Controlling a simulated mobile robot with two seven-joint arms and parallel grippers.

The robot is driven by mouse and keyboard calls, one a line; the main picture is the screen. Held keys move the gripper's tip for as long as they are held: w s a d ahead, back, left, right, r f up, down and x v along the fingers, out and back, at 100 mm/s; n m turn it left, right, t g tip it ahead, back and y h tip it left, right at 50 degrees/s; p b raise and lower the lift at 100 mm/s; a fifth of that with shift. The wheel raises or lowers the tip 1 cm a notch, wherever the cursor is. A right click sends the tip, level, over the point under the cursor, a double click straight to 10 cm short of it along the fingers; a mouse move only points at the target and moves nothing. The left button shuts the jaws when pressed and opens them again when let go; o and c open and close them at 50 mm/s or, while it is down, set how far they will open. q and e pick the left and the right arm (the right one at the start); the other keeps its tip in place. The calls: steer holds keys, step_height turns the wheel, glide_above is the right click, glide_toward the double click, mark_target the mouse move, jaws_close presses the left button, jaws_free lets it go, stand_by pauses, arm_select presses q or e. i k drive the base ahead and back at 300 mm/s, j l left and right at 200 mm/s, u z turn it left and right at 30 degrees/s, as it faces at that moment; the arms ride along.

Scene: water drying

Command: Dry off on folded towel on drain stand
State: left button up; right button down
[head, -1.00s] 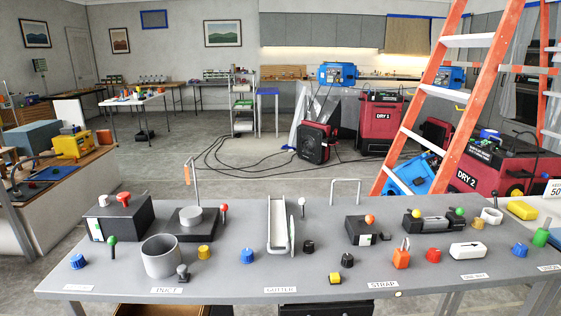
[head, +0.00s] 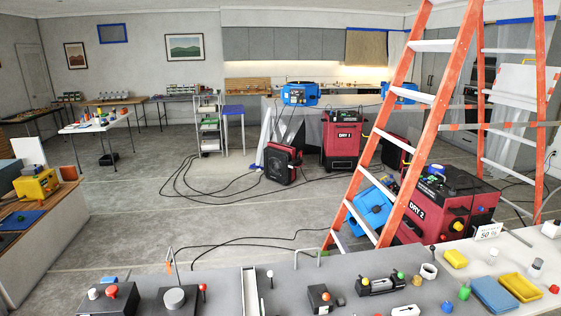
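Neither of my grippers shows in the head view. A flat light-blue pad (head: 494,294), which may be the folded towel, lies on the white table (head: 462,285) at the lower right. I cannot make out clear folds in it. A shallow yellow tray (head: 521,286) sits right beside it. I cannot tell which thing is the drain stand.
A grey bench (head: 225,285) with knobs and fixtures runs along the bottom, its near part cut off. An orange ladder (head: 428,120) stands behind the white table, near a red DRY 2 machine (head: 450,205). Black cables (head: 200,190) cross the otherwise open floor.

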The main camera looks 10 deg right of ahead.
mark_target(499, 300)
steer(key=z, duration=1.65)
